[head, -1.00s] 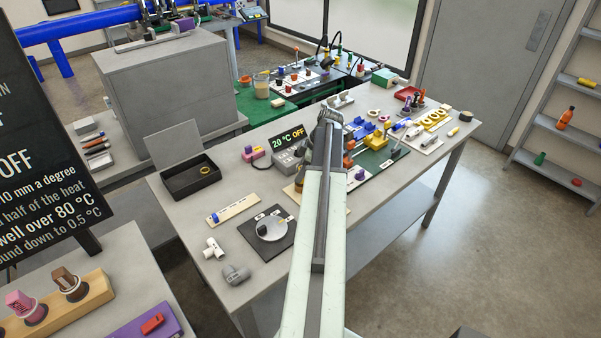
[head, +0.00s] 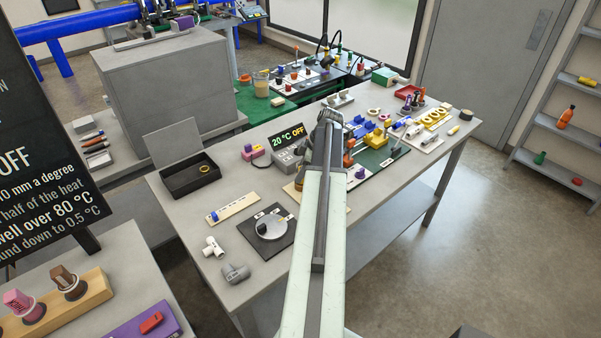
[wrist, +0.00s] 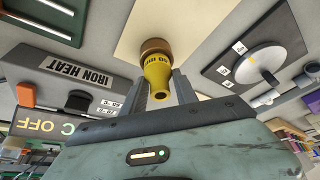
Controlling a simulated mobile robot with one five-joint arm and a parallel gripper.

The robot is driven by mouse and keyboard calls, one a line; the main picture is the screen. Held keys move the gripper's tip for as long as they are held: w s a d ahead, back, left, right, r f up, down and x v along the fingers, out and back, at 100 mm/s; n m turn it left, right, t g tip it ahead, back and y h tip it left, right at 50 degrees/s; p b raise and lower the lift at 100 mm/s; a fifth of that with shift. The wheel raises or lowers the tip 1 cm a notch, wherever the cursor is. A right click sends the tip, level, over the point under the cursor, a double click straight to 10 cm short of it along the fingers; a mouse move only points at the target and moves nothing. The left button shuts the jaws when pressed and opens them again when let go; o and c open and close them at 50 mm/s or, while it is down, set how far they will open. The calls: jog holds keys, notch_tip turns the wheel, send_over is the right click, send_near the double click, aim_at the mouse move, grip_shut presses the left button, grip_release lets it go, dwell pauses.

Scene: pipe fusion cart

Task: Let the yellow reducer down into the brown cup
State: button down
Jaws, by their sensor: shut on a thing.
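The yellow reducer (wrist: 157,73), marked "50 mm", is between the two fingers of my gripper (wrist: 160,92) in the wrist view. The fingers are shut on it. The brown cup (wrist: 154,44) shows directly beyond the reducer's far end, in line with it, on a cream board (wrist: 190,22). The reducer covers most of the cup, so I cannot tell how far its end is inside the rim.
The grey heat box (wrist: 75,85) labelled "IRON HEAT" is close on the left in the wrist view. A round disc on a dark plate (head: 250,236) is on the near bench. A black tray (head: 190,188) and white fittings (head: 213,247) lie left of my arm.

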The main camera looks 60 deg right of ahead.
jog(key=shift+f+b, duration=0.55)
jog(key=shift+f, duration=0.1)
jog(key=c, duration=0.9)
grip_release()
jog(key=shift+r, duration=0.1)
jog(key=p+v, duration=0.7)
jog(key=shift+s+d+r, duration=0.1)
jog(key=shift+s+r, duration=0.1)
jog(key=shift+r, duration=0.05)
